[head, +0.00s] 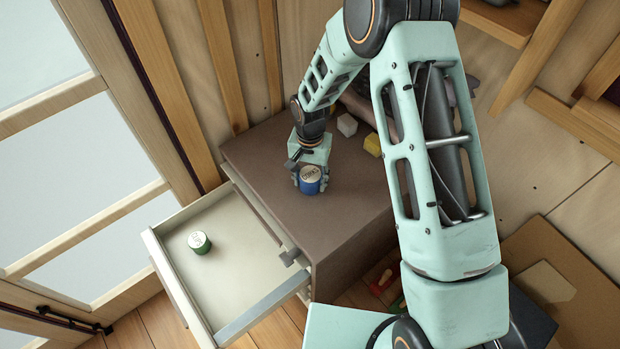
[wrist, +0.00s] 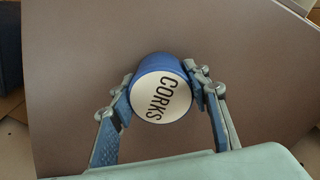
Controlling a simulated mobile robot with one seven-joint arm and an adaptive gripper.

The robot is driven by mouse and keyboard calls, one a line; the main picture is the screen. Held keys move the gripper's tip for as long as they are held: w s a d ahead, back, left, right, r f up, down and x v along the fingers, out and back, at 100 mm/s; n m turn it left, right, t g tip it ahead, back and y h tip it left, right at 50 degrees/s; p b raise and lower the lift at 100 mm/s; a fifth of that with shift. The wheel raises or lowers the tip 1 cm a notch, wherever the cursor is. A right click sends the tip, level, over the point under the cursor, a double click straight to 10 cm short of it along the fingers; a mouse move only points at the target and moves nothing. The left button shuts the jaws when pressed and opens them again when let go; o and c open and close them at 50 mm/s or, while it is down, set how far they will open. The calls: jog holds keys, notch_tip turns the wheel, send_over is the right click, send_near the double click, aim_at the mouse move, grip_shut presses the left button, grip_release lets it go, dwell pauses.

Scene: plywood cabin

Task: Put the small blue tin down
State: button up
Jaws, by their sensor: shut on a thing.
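The small blue tin (head: 310,183) has a pale lid and is at the brown cabinet top (head: 270,160). In the wrist view the tin (wrist: 160,90) shows its lid, which reads "CORKS". My gripper (head: 311,175) is shut on the tin, with one finger on each side; the gripper (wrist: 163,92) also shows in the wrist view. The tin is over the cabinet top; I cannot tell whether its base touches the surface.
An open drawer (head: 265,308) juts from the cabinet at the lower left, with a green tin (head: 200,242) inside. The front of the top is clear.

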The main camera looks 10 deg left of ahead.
aim_at(310, 175)
jog(key=shift+f, duration=0.2)
jog(key=o, duration=1.3)
jog(key=shift+c, duration=0.2)
jog(key=shift+r, duration=0.1)
jog(key=shift+r, duration=0.65)
notch_tip(310, 175, up, 11)
jog(key=shift+b, duration=0.4)
